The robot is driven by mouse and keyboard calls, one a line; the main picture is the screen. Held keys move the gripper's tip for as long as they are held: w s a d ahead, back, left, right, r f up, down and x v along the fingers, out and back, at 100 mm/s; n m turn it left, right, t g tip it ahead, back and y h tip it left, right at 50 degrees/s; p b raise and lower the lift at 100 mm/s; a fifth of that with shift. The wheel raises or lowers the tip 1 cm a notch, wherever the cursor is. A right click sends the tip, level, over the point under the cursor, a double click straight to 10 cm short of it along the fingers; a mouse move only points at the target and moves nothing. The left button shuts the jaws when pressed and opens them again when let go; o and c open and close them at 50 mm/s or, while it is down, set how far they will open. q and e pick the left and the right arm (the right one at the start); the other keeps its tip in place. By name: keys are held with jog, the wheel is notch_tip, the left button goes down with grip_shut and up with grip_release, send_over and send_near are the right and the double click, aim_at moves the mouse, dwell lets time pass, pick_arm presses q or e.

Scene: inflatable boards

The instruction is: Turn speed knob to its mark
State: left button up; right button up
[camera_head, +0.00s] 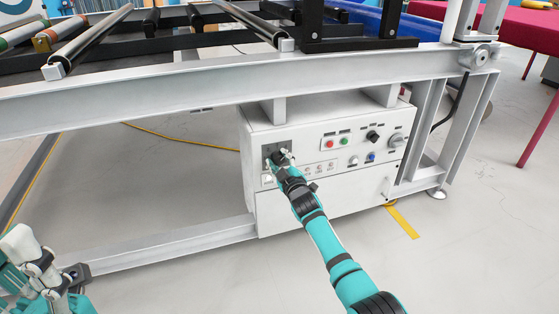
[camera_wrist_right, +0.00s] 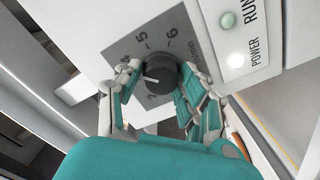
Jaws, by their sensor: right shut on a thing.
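The speed knob (camera_wrist_right: 162,72) is a dark round knob on a grey dial plate (camera_wrist_right: 126,45) with printed numbers, among them 5 and 6. A white pointer line on the knob points to the left in the right wrist view. In the head view my right gripper (camera_head: 279,158) reaches the left part of the white control box (camera_head: 320,205) and hides most of the knob. I cannot make out a separate target mark. My left gripper (camera_head: 45,268) is at the lower left, away from the box.
Red and green buttons (camera_head: 337,142), a black selector (camera_head: 373,136), a grey rotary switch (camera_head: 396,140) and a blue button (camera_head: 371,157) sit right of the knob. A grey frame beam (camera_head: 190,95) runs above the box. Bare floor lies in front.

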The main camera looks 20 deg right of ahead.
jog(key=shift+d+f, duration=0.1)
jog(key=o, duration=1.2)
jog(key=shift+c, duration=0.2)
jog(key=s, duration=1.2)
jog(key=shift+d, duration=0.2)
